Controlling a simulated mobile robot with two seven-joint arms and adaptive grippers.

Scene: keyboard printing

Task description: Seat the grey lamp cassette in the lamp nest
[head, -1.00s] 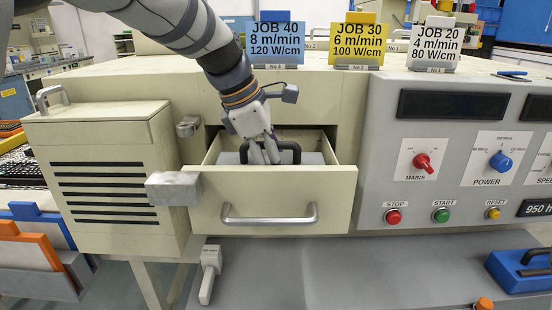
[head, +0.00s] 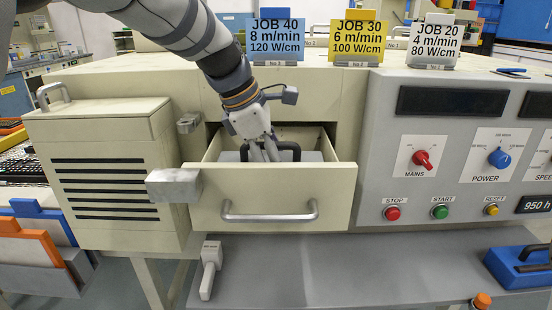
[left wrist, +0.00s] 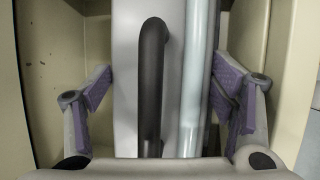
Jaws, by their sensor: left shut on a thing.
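The grey lamp cassette (left wrist: 125,130) is inside the open drawer (head: 340,195) of the cream machine. It has a black handle (head: 291,148) and, in the left wrist view, a pale tube (left wrist: 195,95) running along it beside the handle. My left gripper (head: 266,155) reaches down into the drawer from above. In the left wrist view its purple-padded fingers (left wrist: 165,100) are on both sides of the cassette, shut on it. The drawer front hides the cassette's underside, so I cannot tell how it sits on the lamp nest. My right gripper is not in view.
A metal block (head: 174,186) juts out at the drawer's left front corner. A vented cream housing (head: 105,195) stands to the left and a control panel (head: 460,160) to the right. A white lever (head: 209,270) and a blue case (head: 520,268) are below, with bare grey surface between.

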